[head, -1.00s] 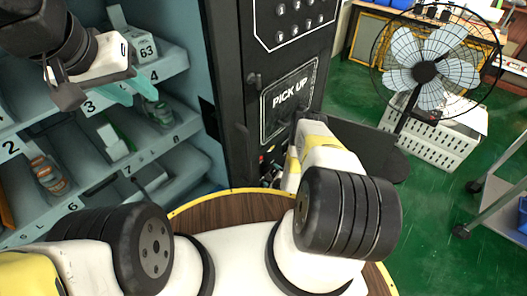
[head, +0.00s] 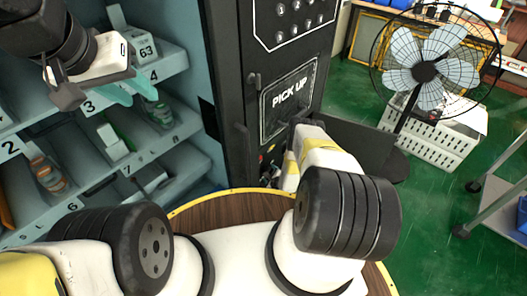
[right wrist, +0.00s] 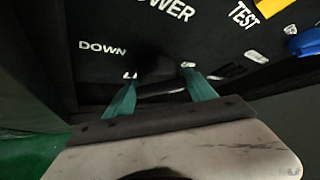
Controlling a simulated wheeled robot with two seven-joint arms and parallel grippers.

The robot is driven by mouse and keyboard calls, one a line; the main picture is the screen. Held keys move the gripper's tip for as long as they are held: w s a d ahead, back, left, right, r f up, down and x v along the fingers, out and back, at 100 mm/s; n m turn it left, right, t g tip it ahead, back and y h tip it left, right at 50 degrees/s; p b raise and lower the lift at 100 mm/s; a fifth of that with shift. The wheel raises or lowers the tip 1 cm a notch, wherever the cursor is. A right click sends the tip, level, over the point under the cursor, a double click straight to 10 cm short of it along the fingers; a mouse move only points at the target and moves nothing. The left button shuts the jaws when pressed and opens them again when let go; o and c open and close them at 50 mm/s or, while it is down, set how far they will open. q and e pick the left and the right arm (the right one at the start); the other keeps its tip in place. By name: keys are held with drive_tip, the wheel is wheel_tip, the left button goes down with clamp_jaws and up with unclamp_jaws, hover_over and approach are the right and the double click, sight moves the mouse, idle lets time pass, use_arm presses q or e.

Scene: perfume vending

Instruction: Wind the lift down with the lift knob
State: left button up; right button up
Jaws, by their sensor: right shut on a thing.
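The lift knob (right wrist: 156,66) is a dark, blurred shape on the black panel in the right wrist view, beside the printed word DOWN. My right gripper (right wrist: 159,78) has its two teal fingers on either side of the knob and is shut on it. In the head view my right forearm (head: 325,155) reaches to the machine's front and hides the knob and gripper. My left gripper (head: 128,91) is at the upper left, before the shelves, its teal fingers apart with nothing seen between them.
The black vending machine (head: 225,90) has a PICK UP door (head: 290,98). Numbered shelves (head: 95,180) with several items stand at the left. A round wooden-topped table (head: 225,210) is close in front of me. A fan (head: 425,72) stands on the green floor at the right.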

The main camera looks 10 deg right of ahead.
drive_tip(key=shift+s+f+t+h, duration=0.1)
drive_tip(key=shift+f+t+h, duration=0.05)
drive_tip(key=shift+t+h, duration=0.15)
drive_tip(key=shift+n+t+h, duration=0.3)
drive_tip(key=shift+n+t, duration=0.2)
drive_tip(key=shift+n, duration=0.1)
drive_tip(key=o, duration=1.4)
drive_tip(key=shift+c, duration=0.2)
drive_tip(key=v, duration=0.7)
drive_tip(key=shift+s+r, duration=0.25)
drive_tip(key=shift+s, duration=0.05)
